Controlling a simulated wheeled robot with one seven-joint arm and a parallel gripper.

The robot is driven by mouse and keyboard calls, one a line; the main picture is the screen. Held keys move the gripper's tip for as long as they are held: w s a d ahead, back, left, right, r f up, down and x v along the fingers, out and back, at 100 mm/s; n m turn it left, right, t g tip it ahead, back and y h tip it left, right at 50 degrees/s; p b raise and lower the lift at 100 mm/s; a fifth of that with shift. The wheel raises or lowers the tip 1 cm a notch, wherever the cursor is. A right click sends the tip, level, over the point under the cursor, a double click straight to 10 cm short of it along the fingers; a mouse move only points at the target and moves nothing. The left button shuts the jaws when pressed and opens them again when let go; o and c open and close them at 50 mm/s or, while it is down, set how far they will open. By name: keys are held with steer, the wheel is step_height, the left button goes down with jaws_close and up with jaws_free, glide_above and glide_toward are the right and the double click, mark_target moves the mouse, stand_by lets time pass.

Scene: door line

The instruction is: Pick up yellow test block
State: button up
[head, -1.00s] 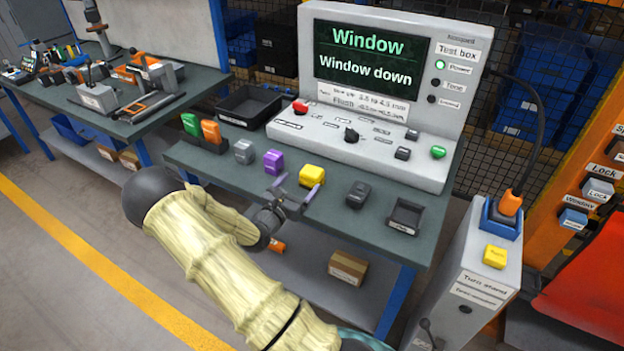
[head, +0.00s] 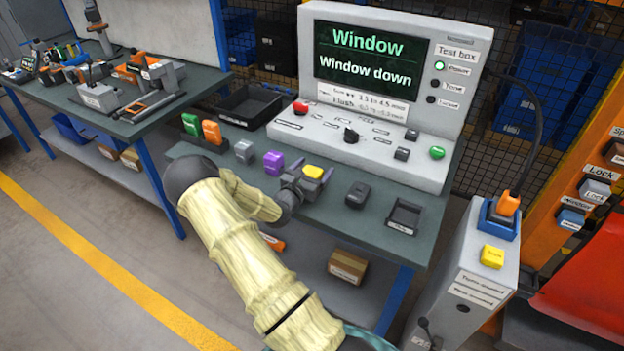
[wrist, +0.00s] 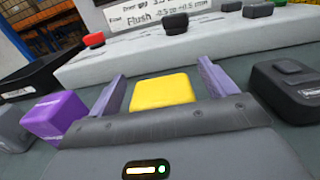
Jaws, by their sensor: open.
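The yellow test block (head: 313,173) sits on the bench in front of the test box. My gripper (head: 312,172) is open, with its two purple fingers on either side of the block. In the wrist view the yellow block (wrist: 162,92) shows between the fingertips (wrist: 162,80), with a gap on each side. The block's lower front is hidden behind the gripper body.
A purple block (head: 273,163) and a grey block (head: 244,151) stand to the left, and a dark block (head: 357,194) to the right. The test box console (head: 345,150) is close behind. A small black tray (head: 404,216) lies further right.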

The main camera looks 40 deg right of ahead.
steer(key=shift+w+d, duration=0.2)
steer(key=shift+d, duration=0.25)
steer(key=c, duration=1.2)
